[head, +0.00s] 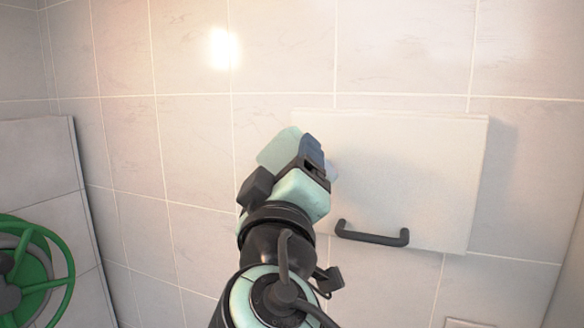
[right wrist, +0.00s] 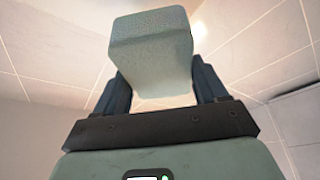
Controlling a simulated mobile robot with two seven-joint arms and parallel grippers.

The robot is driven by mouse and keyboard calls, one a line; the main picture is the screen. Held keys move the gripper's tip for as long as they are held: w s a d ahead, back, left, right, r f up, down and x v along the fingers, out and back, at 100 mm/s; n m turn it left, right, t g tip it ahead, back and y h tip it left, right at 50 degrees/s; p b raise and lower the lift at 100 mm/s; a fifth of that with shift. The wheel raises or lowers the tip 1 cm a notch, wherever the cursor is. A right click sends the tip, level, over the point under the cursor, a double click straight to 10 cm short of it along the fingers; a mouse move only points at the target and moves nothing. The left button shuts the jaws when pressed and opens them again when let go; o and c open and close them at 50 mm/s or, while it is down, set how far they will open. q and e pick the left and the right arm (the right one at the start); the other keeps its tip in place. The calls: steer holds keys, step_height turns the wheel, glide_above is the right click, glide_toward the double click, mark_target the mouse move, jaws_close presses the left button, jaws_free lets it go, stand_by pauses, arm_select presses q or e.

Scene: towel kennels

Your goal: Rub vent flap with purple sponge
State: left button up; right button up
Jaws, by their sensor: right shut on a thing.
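The vent flap (head: 405,170) is a pale square panel on the tiled wall, with a dark bar handle (head: 372,234) along its lower edge. My right gripper (head: 313,155) is in front of the flap's left part. In the right wrist view its two dark fingers are shut on a pale, greyish block (right wrist: 150,50), which I take to be the sponge; its purple colour hardly shows there. My left gripper is out of view.
A green wheel (head: 38,270) stands at the lower left, in front of a tiled panel (head: 45,160) with a dark edge. Bare tiled wall (head: 190,140) lies to the left of the flap and above it. My right arm covers the bottom middle.

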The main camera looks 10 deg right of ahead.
steer(key=shift+s+a, duration=0.45)
steer(key=shift+s, duration=0.2)
steer(key=shift+s+a, duration=0.45)
steer(key=shift+s, duration=0.15)
